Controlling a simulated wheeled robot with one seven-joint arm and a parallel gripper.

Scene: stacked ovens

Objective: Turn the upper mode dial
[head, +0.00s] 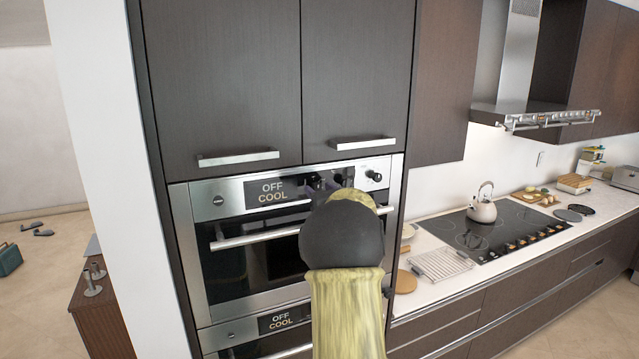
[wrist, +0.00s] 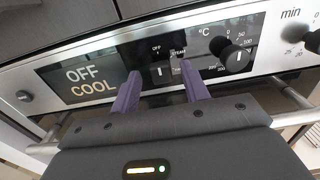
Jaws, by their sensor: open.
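The upper oven (head: 258,280) has a steel control panel with a lit display (head: 273,190) reading OFF COOL. In the wrist view, the mode dial (wrist: 159,73) is black with a white pointer mark, under small OFF and STEAM labels. The pointer looks about upright. My gripper (wrist: 160,70) is open, its two purple fingers pointing at the panel, one on each side of the dial in the picture. I cannot tell whether they touch it. In the head view, my arm and gripper (head: 322,188) hide most of this dial.
A black temperature dial (wrist: 237,54) sits right of the mode dial. Further right is a timer dial marked min (wrist: 314,41). The upper oven's handle (head: 250,240) runs below the panel. A lower oven display (head: 284,319) also reads OFF COOL. Cabinet handles (head: 237,158) project above.

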